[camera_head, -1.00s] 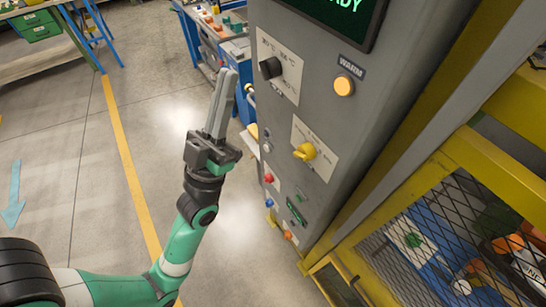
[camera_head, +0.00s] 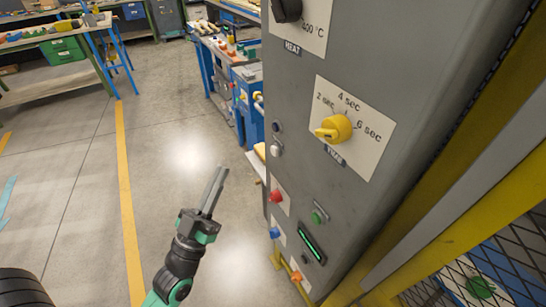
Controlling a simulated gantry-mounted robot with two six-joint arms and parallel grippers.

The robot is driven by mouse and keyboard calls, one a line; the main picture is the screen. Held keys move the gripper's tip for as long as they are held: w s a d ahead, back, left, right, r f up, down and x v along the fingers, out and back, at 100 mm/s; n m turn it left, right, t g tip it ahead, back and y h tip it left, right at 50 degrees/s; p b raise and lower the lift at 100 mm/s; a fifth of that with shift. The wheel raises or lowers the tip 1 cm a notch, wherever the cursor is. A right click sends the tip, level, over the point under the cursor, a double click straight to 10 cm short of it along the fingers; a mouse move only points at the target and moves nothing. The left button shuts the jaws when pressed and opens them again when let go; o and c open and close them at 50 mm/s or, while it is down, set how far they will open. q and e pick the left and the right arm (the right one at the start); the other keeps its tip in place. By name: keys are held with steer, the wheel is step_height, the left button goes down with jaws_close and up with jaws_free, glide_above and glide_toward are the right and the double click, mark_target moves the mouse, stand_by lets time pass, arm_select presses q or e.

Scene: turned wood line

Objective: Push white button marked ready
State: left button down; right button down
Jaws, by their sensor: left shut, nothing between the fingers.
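The grey control cabinet (camera_head: 400,90) fills the right of the head view. A small round white button (camera_head: 275,150) sits low on its front near the left edge, just below a dark button (camera_head: 276,126). I cannot read a mark beside the white button. My left gripper (camera_head: 217,176) is shut and empty. It points up, left of the cabinet and a little lower in the picture than the white button, with a visible gap between them. My right gripper is not in view.
The cabinet also carries a yellow knob (camera_head: 335,129), a black knob (camera_head: 287,9), and red (camera_head: 276,196), green (camera_head: 319,216), blue (camera_head: 274,232) and orange (camera_head: 295,276) controls. A yellow frame with mesh stands at right. The floor at left is open.

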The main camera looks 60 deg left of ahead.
mark_target(274, 151)
arm_select(q)
steer(key=shift+r, duration=0.1)
steer(key=w+p, duration=0.5)
steer(key=w, duration=0.4)
steer(key=shift+a, duration=0.1)
stand_by(2.0)
steer(key=shift+w+p, duration=0.35)
steer(key=shift+w, duration=0.35)
stand_by(0.5)
steer(key=shift+s, duration=0.8)
